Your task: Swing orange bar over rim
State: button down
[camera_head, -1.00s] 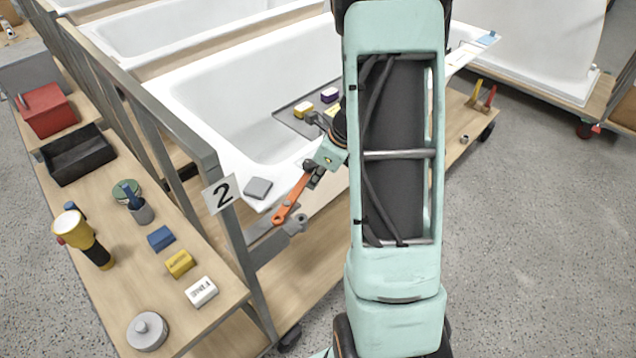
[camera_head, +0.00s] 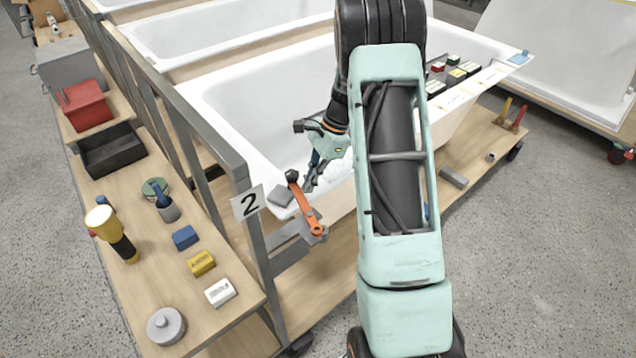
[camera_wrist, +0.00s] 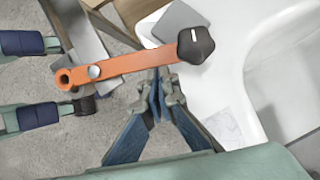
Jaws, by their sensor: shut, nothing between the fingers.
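The orange bar (camera_head: 305,208) is at the near corner of the bathtub (camera_head: 240,110). Its lower end sits at a grey bracket, and its upper end carries a black star knob (camera_head: 292,176). In the wrist view the bar (camera_wrist: 130,66) runs from a round eye at left to the knob (camera_wrist: 195,45), which shows over the white rim. My gripper (camera_head: 312,185) is shut and empty, just right of the bar in the head view. In the wrist view its fingertips (camera_wrist: 160,82) meet at the bar's lower edge; I cannot tell whether they touch it.
A grey pad (camera_head: 281,196) lies on the rim corner beside the bar. The side bench holds a flashlight (camera_head: 112,234) and small blocks. More blocks (camera_head: 455,72) sit at the tub's far right.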

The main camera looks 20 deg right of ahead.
jog(key=shift+w+a+n+g, duration=0.15)
jog(key=shift+a+n+g, duration=0.2)
jog(key=shift+a+n, duration=0.45)
jog(key=shift+w+a+n+g, duration=0.1)
jog(key=shift+a+n+g, duration=0.35)
jog(key=shift+n, duration=0.55)
jog(key=shift+a, duration=0.15)
